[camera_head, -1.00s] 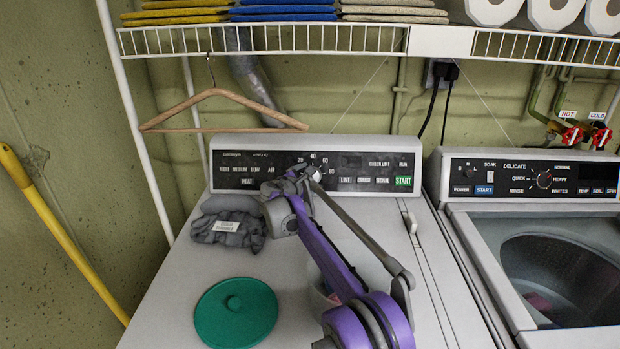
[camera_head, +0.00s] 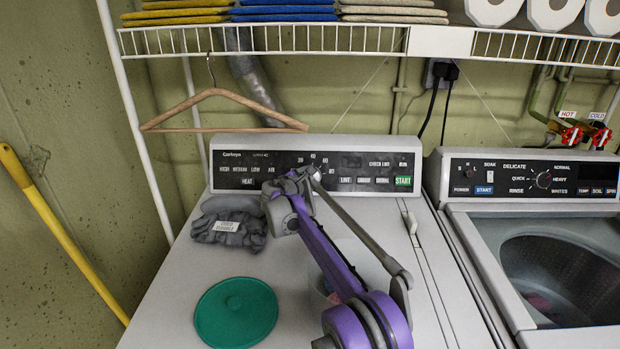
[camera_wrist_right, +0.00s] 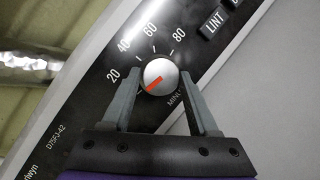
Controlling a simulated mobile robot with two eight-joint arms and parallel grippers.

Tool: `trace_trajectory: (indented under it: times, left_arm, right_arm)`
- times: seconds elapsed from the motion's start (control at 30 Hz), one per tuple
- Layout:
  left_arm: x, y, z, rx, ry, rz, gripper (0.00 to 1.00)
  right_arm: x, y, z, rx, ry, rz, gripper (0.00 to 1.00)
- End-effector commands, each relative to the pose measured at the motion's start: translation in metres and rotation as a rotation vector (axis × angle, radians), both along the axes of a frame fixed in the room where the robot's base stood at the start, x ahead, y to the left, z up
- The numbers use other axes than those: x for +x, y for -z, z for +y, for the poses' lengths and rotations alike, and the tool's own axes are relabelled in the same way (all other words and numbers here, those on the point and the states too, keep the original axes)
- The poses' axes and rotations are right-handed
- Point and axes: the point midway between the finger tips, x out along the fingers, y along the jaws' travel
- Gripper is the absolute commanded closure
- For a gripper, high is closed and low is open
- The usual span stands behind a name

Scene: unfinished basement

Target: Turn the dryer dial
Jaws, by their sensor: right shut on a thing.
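The dryer dial (camera_wrist_right: 160,77) is a round silver knob with a red pointer, on the black control panel (camera_head: 262,172) of the dryer. In the right wrist view its pointer aims to the lower left, a little below the 20 mark. My right gripper (camera_wrist_right: 162,85) is shut on the dial, with one grey finger on each side of it. In the head view the right gripper (camera_head: 311,175) reaches the panel below the 40 and 60 marks and largely hides the dial. My left gripper is not in view.
A grey folded cloth (camera_head: 230,222) and a green round lid (camera_head: 236,312) lie on the dryer top, left of my arm. A wooden hanger (camera_head: 222,110) hangs from the wire shelf (camera_head: 270,40) above. An open washer (camera_head: 560,270) stands to the right.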

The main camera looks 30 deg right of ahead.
Motion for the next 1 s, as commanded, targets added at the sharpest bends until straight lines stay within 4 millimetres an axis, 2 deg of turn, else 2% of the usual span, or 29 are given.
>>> trace_trajectory:
  times: [0.27, 1.0]
  left_arm:
    - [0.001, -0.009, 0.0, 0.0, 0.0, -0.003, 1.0]
    - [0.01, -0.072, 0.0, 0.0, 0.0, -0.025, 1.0]
  right_arm:
    - [0.0, -0.003, -0.001, 0.041, 0.026, -0.026, 0.95]
    - [0.002, -0.008, -0.003, 0.439, 0.253, -0.272, 0.95]
